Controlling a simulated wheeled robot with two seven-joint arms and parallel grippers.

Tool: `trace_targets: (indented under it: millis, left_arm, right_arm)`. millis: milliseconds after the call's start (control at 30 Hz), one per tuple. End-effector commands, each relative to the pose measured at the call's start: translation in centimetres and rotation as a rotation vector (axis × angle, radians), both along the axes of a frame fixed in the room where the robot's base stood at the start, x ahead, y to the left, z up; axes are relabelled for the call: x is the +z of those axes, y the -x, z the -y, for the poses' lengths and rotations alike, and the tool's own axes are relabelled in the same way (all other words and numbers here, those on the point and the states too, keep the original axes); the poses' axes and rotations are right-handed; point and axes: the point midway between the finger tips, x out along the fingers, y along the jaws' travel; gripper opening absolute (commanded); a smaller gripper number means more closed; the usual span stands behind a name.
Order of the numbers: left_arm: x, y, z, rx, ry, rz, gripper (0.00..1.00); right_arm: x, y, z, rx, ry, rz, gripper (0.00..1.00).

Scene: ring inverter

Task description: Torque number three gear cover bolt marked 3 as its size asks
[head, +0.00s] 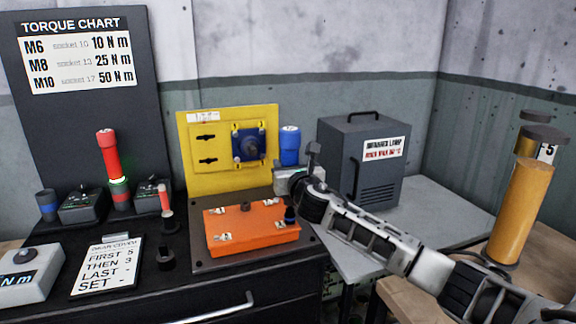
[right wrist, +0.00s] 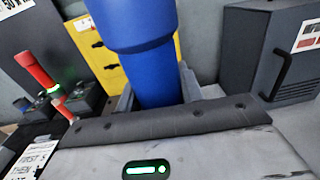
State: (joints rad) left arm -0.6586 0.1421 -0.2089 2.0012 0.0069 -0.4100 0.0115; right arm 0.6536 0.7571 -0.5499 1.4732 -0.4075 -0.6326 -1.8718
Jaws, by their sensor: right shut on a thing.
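My right gripper (head: 292,182) is shut on a blue tool (head: 290,145), held upright above the right side of the orange gear cover (head: 252,240). The blue handle (right wrist: 155,70) fills the upper middle of the right wrist view. A dark and blue tip shows below the gripper at the cover's right side; I cannot tell whether it touches a bolt. Small white labels (head: 222,237) lie on the cover, too small to read. A dark bolt-like part (head: 245,207) stands at its back edge. The torque chart (head: 80,55) lists M6 10, M8 25, M10 50 N m. My left gripper is not in view.
A red tool (head: 108,155) with a green-lit ring stands at the left, near a smaller red-topped tool (head: 165,205). An order card (head: 107,265) and grey display box (head: 30,275) lie in front. A yellow panel (head: 205,180) and grey lamp box (head: 375,175) stand behind.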

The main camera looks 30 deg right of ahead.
Motion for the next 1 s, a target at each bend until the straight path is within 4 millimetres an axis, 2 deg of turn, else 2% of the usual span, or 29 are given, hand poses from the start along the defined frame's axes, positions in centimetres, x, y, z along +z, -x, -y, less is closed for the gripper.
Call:
trace_targets:
  millis: [1000]
  left_arm:
    - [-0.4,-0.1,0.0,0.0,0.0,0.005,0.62]
  right_arm:
    - [-1.3,0.0,-0.1,0.001,-0.003,-0.002,0.08]
